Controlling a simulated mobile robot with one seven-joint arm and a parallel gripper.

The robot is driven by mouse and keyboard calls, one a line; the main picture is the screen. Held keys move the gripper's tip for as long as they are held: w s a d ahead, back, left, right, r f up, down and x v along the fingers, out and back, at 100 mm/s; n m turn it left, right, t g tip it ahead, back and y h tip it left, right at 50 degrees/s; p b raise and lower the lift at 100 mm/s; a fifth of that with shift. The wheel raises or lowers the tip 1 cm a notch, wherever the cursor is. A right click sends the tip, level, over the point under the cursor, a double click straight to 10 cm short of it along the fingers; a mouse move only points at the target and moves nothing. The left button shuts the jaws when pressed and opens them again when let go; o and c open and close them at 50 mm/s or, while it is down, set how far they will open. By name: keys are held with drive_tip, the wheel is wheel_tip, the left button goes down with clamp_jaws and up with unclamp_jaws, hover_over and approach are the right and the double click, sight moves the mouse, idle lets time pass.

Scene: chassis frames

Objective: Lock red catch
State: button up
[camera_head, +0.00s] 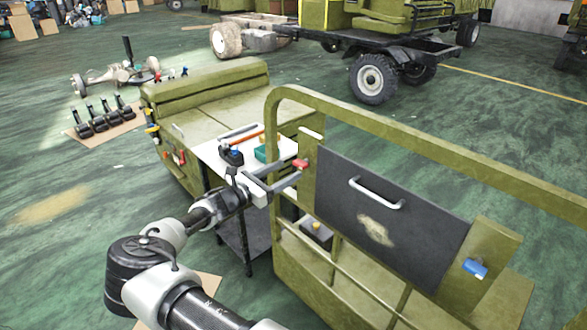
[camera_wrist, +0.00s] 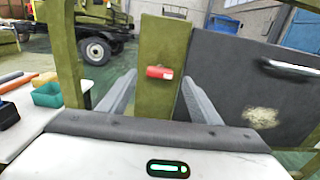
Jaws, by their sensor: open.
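The red catch (camera_head: 300,164) is a small red cylinder on the olive-green post at the left edge of a dark panel (camera_head: 385,218). In the wrist view the red catch (camera_wrist: 159,72) lies sideways across the green post, between and beyond my fingertips. My gripper (camera_head: 288,182) is open, with its two fingers pointing at the post just beside the catch. The gripper also shows in the wrist view (camera_wrist: 158,92), with nothing held between the fingers. I cannot tell whether a fingertip touches the catch. A blue catch (camera_head: 475,268) sits on the panel's right post.
The panel has a white handle (camera_head: 376,194) and sits in a green tubular frame (camera_head: 430,146). A white-topped cart (camera_head: 222,160) with a green bin (camera_head: 262,154) and tools stands left of the frame. Vehicles and parts lie farther back on the green floor.

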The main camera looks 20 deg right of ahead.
sight(297, 165)
drive_tip(key=shift+x, duration=2.1)
drive_tip(key=c, duration=1)
drive_tip(key=shift+c, duration=0.2)
